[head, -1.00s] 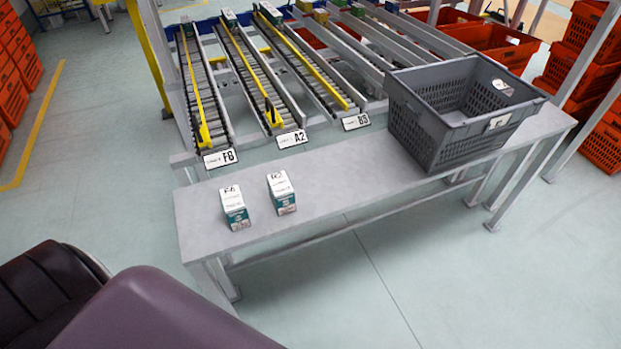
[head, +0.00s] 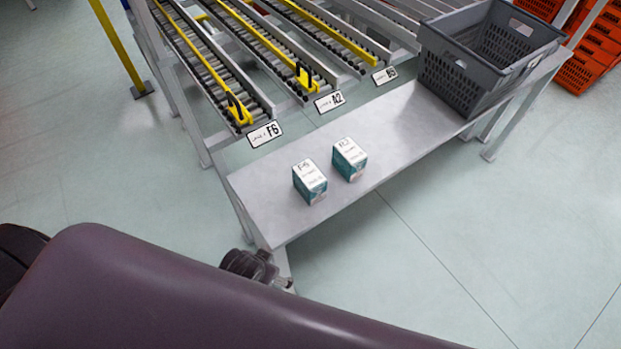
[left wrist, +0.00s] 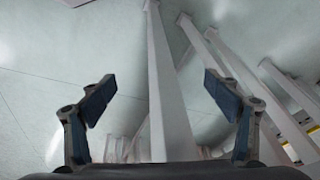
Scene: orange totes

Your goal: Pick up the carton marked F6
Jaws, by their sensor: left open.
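The carton marked F6 (head: 310,182) is a small white and teal box standing on the grey table (head: 400,128), near its left end. A similar carton (head: 349,159) stands just to its right, with a small gap between them; its mark looks like A2 or R2. My left gripper (left wrist: 157,95) is open and empty in the left wrist view, with a grey post and floor between and beyond its fingers. In the head view only a dark part of my left arm's end shows beside the table's near left corner, below the tabletop. My right gripper is not seen.
Roller lanes with tags F6 (head: 265,134), A2 (head: 329,101) and B3 (head: 385,75) end behind the table. A grey crate (head: 470,85) stands on the table's right part. Table legs and posts stand close to my left gripper. The tabletop between cartons and crate is clear.

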